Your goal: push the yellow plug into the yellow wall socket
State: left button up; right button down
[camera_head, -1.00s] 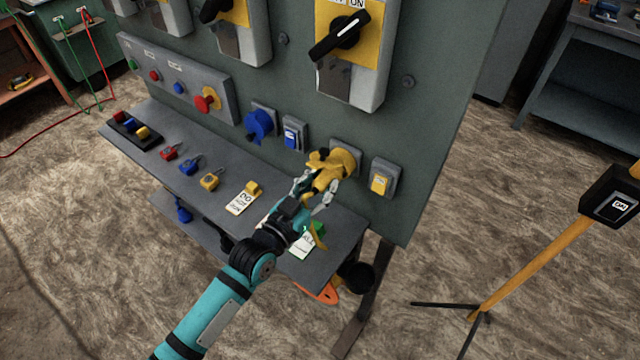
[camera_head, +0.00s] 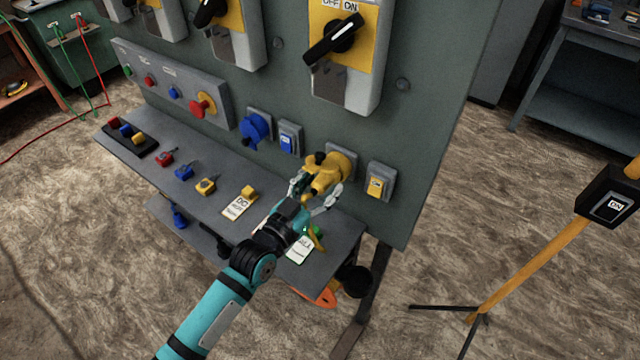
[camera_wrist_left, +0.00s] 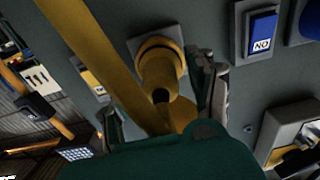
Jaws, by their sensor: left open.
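The yellow plug (camera_head: 322,178) is at the yellow wall socket (camera_head: 342,158), on the lower right of the green panel. In the left wrist view the plug (camera_wrist_left: 165,88) lines up with the round socket mouth (camera_wrist_left: 157,50) and meets it; how deep it sits cannot be told. A yellow cable (camera_wrist_left: 90,50) runs from the plug. My left gripper (camera_head: 316,190) is open, with one finger on either side of the plug; in the left wrist view the fingers (camera_wrist_left: 158,105) flank its rear. Whether they touch it is unclear. My right gripper is not in view.
A yellow switch (camera_head: 377,185) is right of the socket; a blue plug (camera_head: 255,128) and blue switch (camera_head: 289,138) are left. Below, a grey shelf (camera_head: 205,160) holds padlocks and tags. A tripod post (camera_head: 530,260) stands at right, with clear floor between.

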pick_arm(q)
jog(key=shift+s+a, duration=0.1)
jog(key=shift+p+v, duration=0.75)
jog(key=shift+v, duration=0.75)
jog(key=p, duration=0.2)
send_near(315, 191)
jog(key=x, duration=0.2)
jog(key=shift+w, duration=0.3)
